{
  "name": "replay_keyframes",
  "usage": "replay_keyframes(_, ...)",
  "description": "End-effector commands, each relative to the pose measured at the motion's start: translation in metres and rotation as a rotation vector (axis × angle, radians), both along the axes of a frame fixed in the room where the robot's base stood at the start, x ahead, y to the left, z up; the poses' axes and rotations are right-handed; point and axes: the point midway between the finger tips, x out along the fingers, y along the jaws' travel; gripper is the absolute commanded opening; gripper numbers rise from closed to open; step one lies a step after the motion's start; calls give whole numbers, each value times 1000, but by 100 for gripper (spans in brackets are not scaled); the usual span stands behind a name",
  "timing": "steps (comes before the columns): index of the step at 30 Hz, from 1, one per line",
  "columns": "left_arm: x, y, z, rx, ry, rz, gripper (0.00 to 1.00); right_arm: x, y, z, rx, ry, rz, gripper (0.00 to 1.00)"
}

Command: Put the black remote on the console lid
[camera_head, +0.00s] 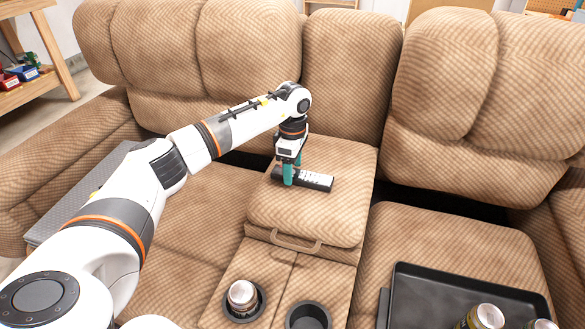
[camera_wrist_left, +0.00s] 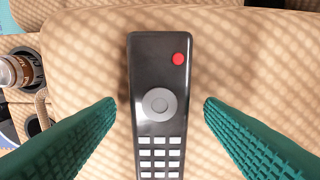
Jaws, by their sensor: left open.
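The black remote (camera_head: 314,180) lies flat on the tan padded console lid (camera_head: 312,215) between the two seats in the head view. In the left wrist view the remote (camera_wrist_left: 159,75) shows its red button, grey round pad and pale keys. My left gripper (camera_head: 288,181) is over the remote, pointing down. In the wrist view the green fingers of my left gripper (camera_wrist_left: 160,105) are open, one on each side of the remote, with gaps between fingers and remote. The lid (camera_wrist_left: 85,60) fills most of that view. My right gripper is not in view.
In front of the lid are two cup holders, one with a can (camera_head: 242,295) and one empty (camera_head: 308,316). A black tray (camera_head: 430,285) with cans is on the right seat. A grey flat panel (camera_head: 85,190) lies at the left armrest. The seat backs rise behind the lid.

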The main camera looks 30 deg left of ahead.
Motion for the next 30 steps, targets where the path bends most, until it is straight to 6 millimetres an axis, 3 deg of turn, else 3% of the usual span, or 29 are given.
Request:
replay_keyframes(11, 1, 0, 81, 0, -4, 0, 63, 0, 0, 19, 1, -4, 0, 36)
replay_keyframes(14, 1, 0, 97, 1, -3, 0, 63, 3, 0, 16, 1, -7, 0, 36)
replay_keyframes(15, 1, 0, 102, 1, -2, 0, 63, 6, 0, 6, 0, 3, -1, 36)
replay_keyframes(19, 1, 0, 112, 0, -2, 0, 63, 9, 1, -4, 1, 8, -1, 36)
replay_keyframes(30, 0, 0, 114, 0, 0, 0, 63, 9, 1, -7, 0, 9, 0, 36)
